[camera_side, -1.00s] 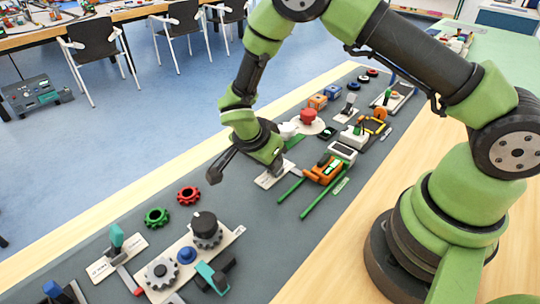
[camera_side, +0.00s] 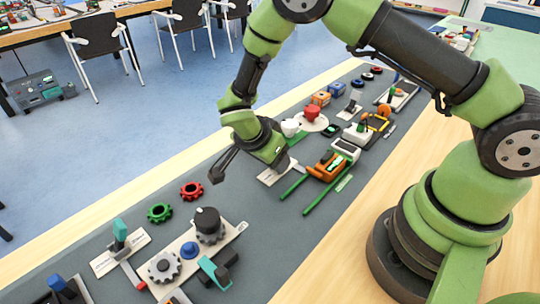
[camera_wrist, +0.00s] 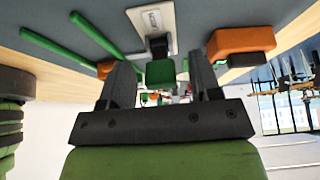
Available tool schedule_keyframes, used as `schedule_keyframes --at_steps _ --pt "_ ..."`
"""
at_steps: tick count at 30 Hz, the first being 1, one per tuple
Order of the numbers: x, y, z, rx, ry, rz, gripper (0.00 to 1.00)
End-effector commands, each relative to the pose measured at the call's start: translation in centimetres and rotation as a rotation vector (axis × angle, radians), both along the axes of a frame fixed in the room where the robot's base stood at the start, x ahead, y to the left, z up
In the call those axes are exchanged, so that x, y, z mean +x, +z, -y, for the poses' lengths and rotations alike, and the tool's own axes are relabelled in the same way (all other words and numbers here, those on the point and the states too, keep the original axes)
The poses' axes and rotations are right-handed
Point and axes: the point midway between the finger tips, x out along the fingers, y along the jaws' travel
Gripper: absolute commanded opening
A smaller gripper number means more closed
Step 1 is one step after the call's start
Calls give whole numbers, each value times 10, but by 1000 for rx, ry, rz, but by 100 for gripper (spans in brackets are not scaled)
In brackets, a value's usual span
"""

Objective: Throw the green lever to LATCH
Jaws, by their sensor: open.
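The green lever (camera_wrist: 160,73) shows in the wrist view as a green block on a dark base. Its white label plate (camera_wrist: 152,18) lies behind it, with lettering too small to read. My gripper (camera_wrist: 159,64) is open, with one finger on each side of the lever in this view and gaps visible on both sides. In the side view the plate (camera_side: 275,174) shows partly beneath my gripper, which hides most of the lever. I cannot tell how deep the lever sits between the fingers or which way it leans.
An orange device with green forks (camera_side: 326,167) stands right of the plate. Red (camera_side: 191,191) and green (camera_side: 159,212) gears lie on the dark mat to the left. A teal lever (camera_side: 121,231) and a gear board (camera_side: 165,288) are at the front left. Bare mat lies between.

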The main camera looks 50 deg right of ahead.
Motion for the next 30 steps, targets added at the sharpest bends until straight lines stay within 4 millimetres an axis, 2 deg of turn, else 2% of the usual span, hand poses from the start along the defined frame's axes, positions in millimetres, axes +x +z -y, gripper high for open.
schedule_keyframes --at_steps 5,12,18,22,30 --pt "1 12 -6 0 1 3 57" --pt "1 54 -29 2 2 7 57" --pt "0 80 -43 1 1 3 57" --pt "0 87 -47 1 1 2 57" --pt "0 88 -47 1 0 0 57"
